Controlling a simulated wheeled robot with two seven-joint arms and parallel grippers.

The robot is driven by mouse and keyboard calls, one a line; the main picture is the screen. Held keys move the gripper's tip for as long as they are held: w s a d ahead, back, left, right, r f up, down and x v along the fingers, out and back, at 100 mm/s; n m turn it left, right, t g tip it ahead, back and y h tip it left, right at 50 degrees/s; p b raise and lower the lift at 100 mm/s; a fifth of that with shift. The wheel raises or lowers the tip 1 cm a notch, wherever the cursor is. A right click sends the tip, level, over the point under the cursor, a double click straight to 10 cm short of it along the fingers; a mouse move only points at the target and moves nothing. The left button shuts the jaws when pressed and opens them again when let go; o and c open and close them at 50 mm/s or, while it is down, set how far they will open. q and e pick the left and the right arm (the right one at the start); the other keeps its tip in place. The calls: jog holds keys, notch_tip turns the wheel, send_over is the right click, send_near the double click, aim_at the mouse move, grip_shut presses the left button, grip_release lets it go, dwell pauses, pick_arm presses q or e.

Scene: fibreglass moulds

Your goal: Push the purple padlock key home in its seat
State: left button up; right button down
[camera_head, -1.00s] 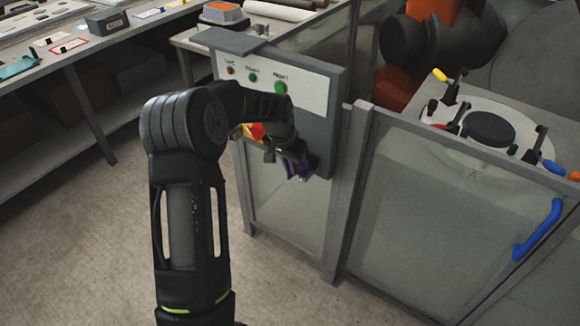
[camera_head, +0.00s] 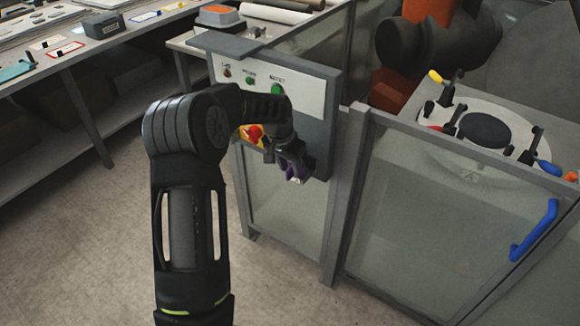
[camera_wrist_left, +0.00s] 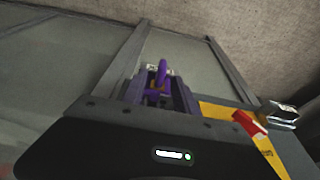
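My left gripper (camera_head: 294,168) is low on the front of the grey control box (camera_head: 318,140), near its bottom edge. In the left wrist view its two fingers (camera_wrist_left: 158,98) are close on either side of the purple padlock key (camera_wrist_left: 162,72) and appear shut on it. The purple key also shows at the fingertips in the head view (camera_head: 297,174). The seat is hidden behind the gripper and key, so I cannot tell how deep the key sits. My right gripper is in neither view.
A red switch on a yellow plate (camera_head: 252,132) is beside my left wrist; the red handle (camera_wrist_left: 249,122) shows in the wrist view. Green buttons (camera_head: 277,89) are above. A glazed fence with a blue handle (camera_head: 535,230) stands right; a bench (camera_head: 90,62) is at left.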

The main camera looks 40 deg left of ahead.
pick_arm(q)
jog(key=b+v, duration=0.1)
jog(key=v, duration=0.7)
jog(key=shift+f, duration=0.1)
dwell(0.4)
jog(key=s+d+f+g+h, duration=0.1)
jog(key=s+d+f, duration=0.1)
jog(key=d+f, duration=0.8)
jog(key=s+d+f+h, duration=0.2)
jog(key=s+d+f, duration=0.1)
jog(key=d+f, duration=0.7)
jog(key=s+d+f, duration=0.3)
jog(key=s+d, duration=0.2)
jog(key=s, duration=0.2)
jog(key=s+d+f+n+g, duration=0.1)
jog(key=s+d+f, duration=0.3)
jog(key=s, duration=0.4)
jog(key=s+d+f+h, duration=0.1)
jog(key=s+d+f, duration=0.3)
jog(key=s+d, duration=0.2)
jog(key=shift+s+d+n+g, duration=0.3)
jog(key=shift+s+d, duration=0.1)
jog(key=shift+s, duration=0.75)
